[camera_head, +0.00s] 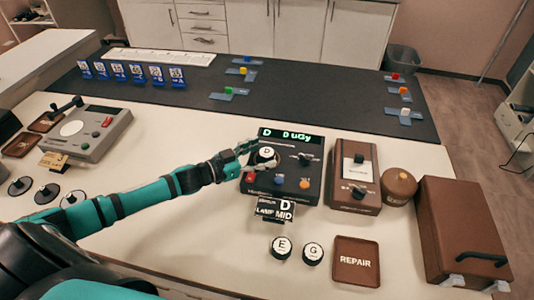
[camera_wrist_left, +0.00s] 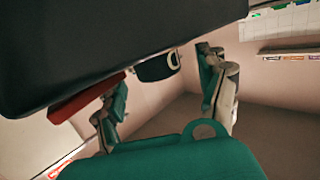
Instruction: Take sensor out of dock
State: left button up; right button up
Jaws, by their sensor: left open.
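The dock (camera_head: 283,182) is a dark box with a lit green display, a red button and several knobs, standing mid-table. A round black sensor (camera_head: 266,155) with a white top marked D sits on its left part. My left gripper (camera_head: 252,157) is open at the sensor's left side, its fingers pointing at it. In the left wrist view, the gripper (camera_wrist_left: 163,95) shows its two fingers spread. A dark round thing with a pale ring, probably the sensor (camera_wrist_left: 157,66), shows between and beyond them. Contact cannot be told. My right gripper is not in view.
Sensors E (camera_head: 281,248) and G (camera_head: 312,253) stand in front, left of the brown REPAIR tray (camera_head: 356,261). A label stand (camera_head: 274,210) is in front of the dock. A brown device (camera_head: 355,178) and a brown case (camera_head: 462,228) stand to the right.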

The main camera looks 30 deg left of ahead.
pick_arm(q)
jog(key=shift+w+d+f, duration=0.1)
jog(key=shift+w+d, duration=0.1)
jog(key=shift+w, duration=0.05)
jog(key=shift+c, duration=0.4)
jog(key=c, duration=1.2)
jog(key=shift+c, duration=0.2)
